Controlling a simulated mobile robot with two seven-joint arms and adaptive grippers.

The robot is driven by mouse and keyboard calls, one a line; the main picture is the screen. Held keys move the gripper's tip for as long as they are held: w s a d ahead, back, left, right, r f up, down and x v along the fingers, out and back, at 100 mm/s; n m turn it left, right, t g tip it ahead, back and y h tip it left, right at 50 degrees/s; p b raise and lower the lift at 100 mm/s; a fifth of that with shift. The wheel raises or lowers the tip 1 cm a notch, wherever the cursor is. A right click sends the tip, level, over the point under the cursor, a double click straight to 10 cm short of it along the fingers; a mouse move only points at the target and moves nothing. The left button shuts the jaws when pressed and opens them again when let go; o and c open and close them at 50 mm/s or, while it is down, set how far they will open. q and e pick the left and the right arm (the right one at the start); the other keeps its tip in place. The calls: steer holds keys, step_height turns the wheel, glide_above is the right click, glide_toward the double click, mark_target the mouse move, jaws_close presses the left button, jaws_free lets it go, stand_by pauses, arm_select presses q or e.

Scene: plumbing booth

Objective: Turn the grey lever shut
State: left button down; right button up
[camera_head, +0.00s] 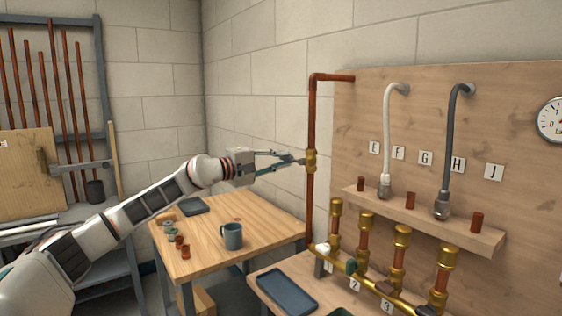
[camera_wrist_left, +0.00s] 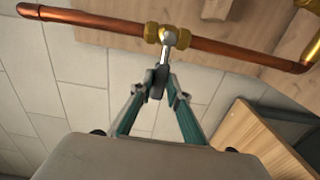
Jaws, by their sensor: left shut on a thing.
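A brass valve (camera_head: 311,161) sits on the vertical run of a copper pipe (camera_head: 311,115) at the left edge of the wooden board. Its grey lever (camera_head: 299,161) sticks out to the left, roughly across the pipe. In the left wrist view the brass valve (camera_wrist_left: 166,33) and the lever's metal stem (camera_wrist_left: 168,42) show clearly. My left gripper (camera_head: 288,159) reaches in from the left and is shut on the lever; its fingertips (camera_wrist_left: 159,83) meet around the lever's dark end and partly hide it. My right gripper is not in view.
A wooden table (camera_head: 270,216) with a grey mug (camera_head: 232,236) and small fittings stands below my left arm. The board (camera_head: 430,120) carries a white hose (camera_head: 388,130), a dark hose (camera_head: 450,140) and a shelf. A brass manifold (camera_head: 360,275) is below.

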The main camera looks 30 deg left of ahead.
arm_select(q)
steer(key=c, duration=1.9)
jaws_free()
steer(key=shift+d, duration=0.1)
steer(key=shift+v, duration=6)
steer(key=shift+r, duration=0.1)
